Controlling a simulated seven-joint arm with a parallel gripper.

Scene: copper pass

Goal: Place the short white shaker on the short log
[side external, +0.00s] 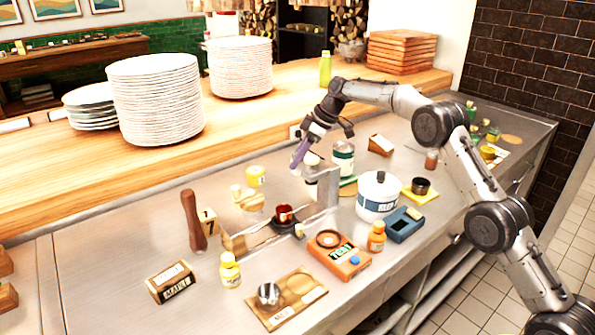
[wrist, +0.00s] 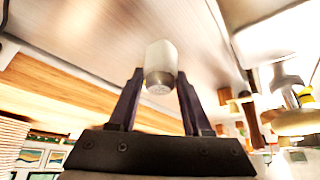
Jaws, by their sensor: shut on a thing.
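A short white shaker (wrist: 161,57) with a metal end sits between the two dark fingers of my gripper (wrist: 160,76) in the wrist view. My gripper is shut on it. In the side view my gripper (side external: 302,162) is raised above the back of the steel counter, and the white shaker (side external: 312,158) shows small beside its fingers. A pale round wooden piece (side external: 249,203), which looks like the short log, stands left of my gripper near a yellow tub. I cannot tell clearly what rests on it. A similar wooden round (wrist: 302,123) shows at the right of the wrist view.
A grey upright block (side external: 326,187) and a green-labelled can (side external: 343,159) stand near my gripper. A white pot (side external: 377,194), a wooden pestle (side external: 193,220), an orange scale (side external: 339,255) and bottles crowd the counter. Plate stacks (side external: 157,98) stand on the wooden ledge.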

